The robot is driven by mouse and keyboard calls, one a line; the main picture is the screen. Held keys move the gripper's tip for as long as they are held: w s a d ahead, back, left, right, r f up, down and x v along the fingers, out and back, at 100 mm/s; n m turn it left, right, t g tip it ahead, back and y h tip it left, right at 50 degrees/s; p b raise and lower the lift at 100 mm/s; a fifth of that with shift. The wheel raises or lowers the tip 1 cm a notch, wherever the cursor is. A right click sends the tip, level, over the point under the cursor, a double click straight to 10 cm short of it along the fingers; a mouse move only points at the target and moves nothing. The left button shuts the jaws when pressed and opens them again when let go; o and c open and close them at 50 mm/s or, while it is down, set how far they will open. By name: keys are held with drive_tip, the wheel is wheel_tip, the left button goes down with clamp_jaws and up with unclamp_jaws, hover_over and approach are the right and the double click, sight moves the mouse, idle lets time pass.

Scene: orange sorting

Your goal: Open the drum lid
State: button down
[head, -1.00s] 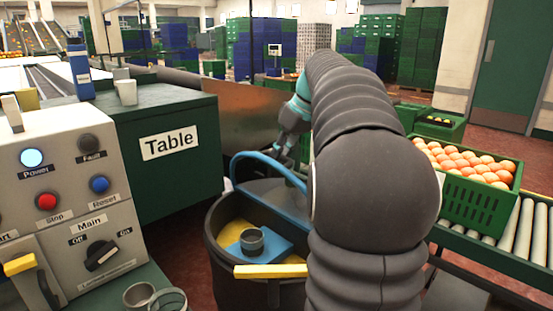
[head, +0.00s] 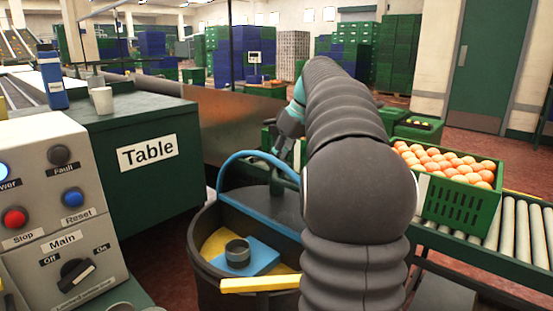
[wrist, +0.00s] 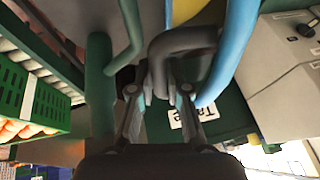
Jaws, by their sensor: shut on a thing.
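The dark drum (head: 212,255) stands low in front of me. Its dark lid (head: 262,207), with a blue edge, is tilted up, and the drum's mouth shows below it. Yellow material and a blue block with a grey ring lie inside the mouth. My gripper (head: 284,148) is above the lid, partly hidden by my arm. In the wrist view my gripper (wrist: 158,92) is shut on a thick grey bent handle (wrist: 185,40). The blue curved edge passes beside it. The lid's right side is hidden behind my arm.
A control panel (head: 50,215) and a green box labelled Table (head: 150,185) stand left. A yellow bar (head: 260,284) crosses the drum's front. A green crate of oranges (head: 460,205) sits on the roller conveyor (head: 520,225) at right. Red floor is open behind it.

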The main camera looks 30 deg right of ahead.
drive_tip(key=c, duration=1.1)
unclamp_jaws()
drive_tip(key=shift+r, duration=0.15)
drive_tip(key=shift+c, duration=0.2)
drive_tip(key=v, duration=1.2)
